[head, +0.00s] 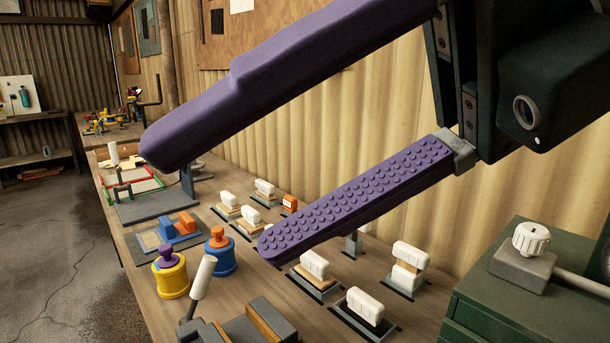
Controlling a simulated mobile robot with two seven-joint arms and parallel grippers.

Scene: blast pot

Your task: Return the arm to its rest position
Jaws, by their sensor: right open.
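My right gripper (205,195) fills the upper right of the head view, close to the camera. Its two purple fingers are wide apart, one smooth above and one studded below, with nothing between them. The fingers point left and hang in front of the wall and over the workbench (140,280). The lower finger hides part of the bench top behind it. My left gripper does not show.
On the bench stand a yellow pot (171,280) with a purple knob, a blue pot (219,261) with an orange knob, and several white-topped blocks (365,305). A white-handled lever (203,278) rises in front. A green cabinet (530,290) with a white knob (531,238) stands right.

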